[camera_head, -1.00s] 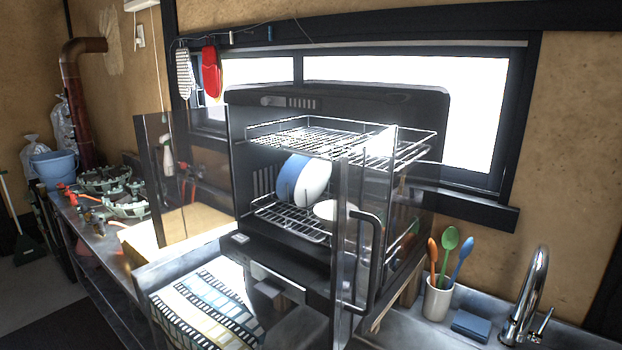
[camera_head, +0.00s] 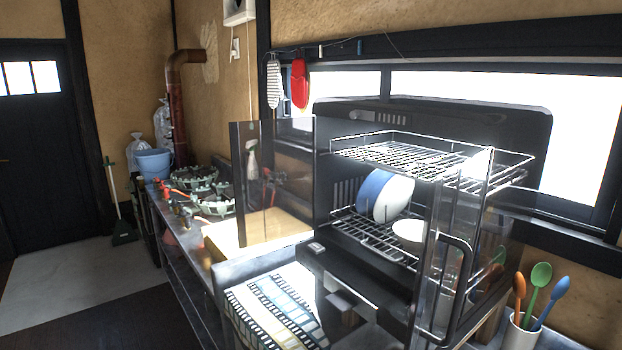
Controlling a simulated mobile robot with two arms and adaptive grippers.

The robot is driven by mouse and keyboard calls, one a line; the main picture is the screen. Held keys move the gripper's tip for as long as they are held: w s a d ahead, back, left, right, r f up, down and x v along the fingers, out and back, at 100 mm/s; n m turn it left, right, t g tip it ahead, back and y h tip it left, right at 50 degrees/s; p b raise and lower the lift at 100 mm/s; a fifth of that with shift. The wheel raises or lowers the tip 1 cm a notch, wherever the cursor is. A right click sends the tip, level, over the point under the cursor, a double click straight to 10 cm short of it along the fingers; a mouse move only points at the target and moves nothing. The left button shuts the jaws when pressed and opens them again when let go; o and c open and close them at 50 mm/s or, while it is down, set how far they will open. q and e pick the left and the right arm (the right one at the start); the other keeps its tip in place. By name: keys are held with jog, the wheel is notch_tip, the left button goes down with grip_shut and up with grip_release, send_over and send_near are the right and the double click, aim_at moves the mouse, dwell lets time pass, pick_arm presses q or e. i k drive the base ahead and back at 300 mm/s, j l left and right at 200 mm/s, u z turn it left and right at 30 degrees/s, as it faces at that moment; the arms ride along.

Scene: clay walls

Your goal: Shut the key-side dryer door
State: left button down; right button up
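The dish dryer (camera_head: 365,270) is a dark cabinet with wire racks, standing on the counter under the window. Its left see-through door panel (camera_head: 275,180) stands open, swung out to the left. Its right clear door (camera_head: 432,270) also stands open, swung out toward me, with a dark bar handle (camera_head: 468,262). No key can be made out, so I cannot tell which door is the key-side one. A blue plate (camera_head: 374,190), a white plate (camera_head: 396,196) and a white bowl (camera_head: 408,232) sit in the lower rack. Neither gripper is in view.
A patterned cloth (camera_head: 275,305) lies before the dryer. A cup (camera_head: 515,335) of coloured spoons stands at the right. Green burners (camera_head: 210,190) and a blue bucket (camera_head: 154,162) are at the left. Open floor (camera_head: 80,280) lies at the lower left.

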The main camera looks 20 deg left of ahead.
aim_at(273, 161)
jog(key=i+j+z, duration=0.1)
jog(key=j+z, duration=0.5)
jog(key=z, duration=0.15)
jog(key=j+z, duration=0.35)
jog(key=i, duration=0.05)
